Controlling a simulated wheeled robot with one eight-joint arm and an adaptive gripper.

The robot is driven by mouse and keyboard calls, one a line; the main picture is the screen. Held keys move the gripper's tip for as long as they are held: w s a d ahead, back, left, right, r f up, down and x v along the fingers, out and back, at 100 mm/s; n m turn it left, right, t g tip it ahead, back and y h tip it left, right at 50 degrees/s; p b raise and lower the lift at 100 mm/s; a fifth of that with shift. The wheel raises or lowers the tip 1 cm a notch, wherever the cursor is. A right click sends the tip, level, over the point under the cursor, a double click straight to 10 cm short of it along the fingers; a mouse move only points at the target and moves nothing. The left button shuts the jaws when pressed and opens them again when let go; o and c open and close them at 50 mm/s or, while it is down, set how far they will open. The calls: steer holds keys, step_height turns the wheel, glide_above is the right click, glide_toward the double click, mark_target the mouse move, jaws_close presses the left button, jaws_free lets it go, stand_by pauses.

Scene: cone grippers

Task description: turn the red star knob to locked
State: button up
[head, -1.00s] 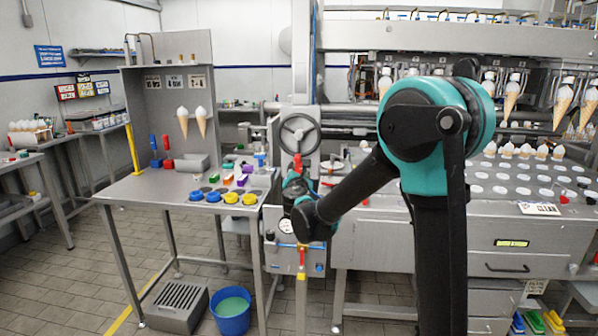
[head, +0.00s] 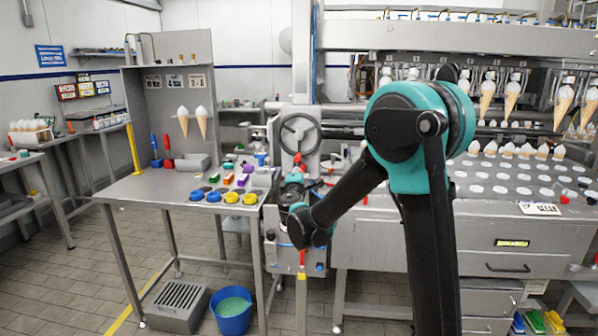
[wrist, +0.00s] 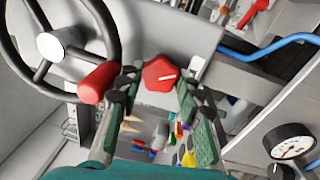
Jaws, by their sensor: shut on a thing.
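The red star knob (wrist: 161,75) sits on a grey panel in the wrist view, with a white mark on its face running toward the right and slightly up. My gripper (wrist: 158,87) has its two green-padded fingers on either side of the knob, the tips at its left and right edges, shut on it. In the head view my gripper (head: 295,190) is small and partly hidden by my own arm, in front of the machine panel below the handwheel. The knob cannot be made out clearly there. No locked marking is readable.
The handwheel (wrist: 62,45) with its red handle (wrist: 98,82) is close to my left finger in the wrist view. A blue hose (wrist: 262,50) and a pressure gauge (wrist: 291,142) are at the right. A steel table (head: 150,187) stands left of the machine.

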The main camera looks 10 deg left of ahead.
steer(key=m+h, duration=0.1)
steer(key=m, duration=0.6)
stand_by(0.6)
steer(key=o, duration=1.1)
steer(key=shift+o, duration=0.2)
steer(key=s+f, duration=0.1)
steer(key=s, duration=1.1)
steer(key=shift+a, duration=0.25)
steer(key=shift+f, duration=0.1)
